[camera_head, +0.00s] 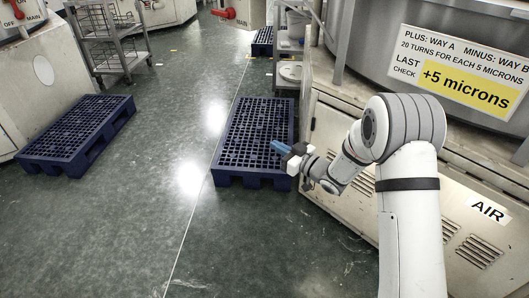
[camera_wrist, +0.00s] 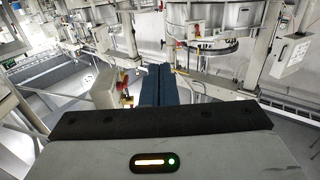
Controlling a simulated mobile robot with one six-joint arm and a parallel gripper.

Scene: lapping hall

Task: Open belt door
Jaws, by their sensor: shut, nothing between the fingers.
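My gripper (camera_head: 279,147) has blue fingers and is at the end of my white arm, in front of the beige machine on the right. Its fingers are together and hold nothing. They also show shut in the wrist view (camera_wrist: 157,86), pointing into the hall. No door marked as belt door is readable. The machine's lower side has beige panels (camera_head: 328,135), partly hidden behind my arm. One panel with vent slots (camera_head: 481,250) has an AIR label (camera_head: 488,211). My gripper appears apart from these panels.
A blue pallet (camera_head: 253,180) lies on the floor beyond and below my gripper. Another blue pallet (camera_head: 75,135) lies at left. A metal shelf cart (camera_head: 104,45) stands behind. A "+5 microns" sign (camera_head: 466,72) is on the machine. Green floor (camera_head: 150,210) between the pallets is clear.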

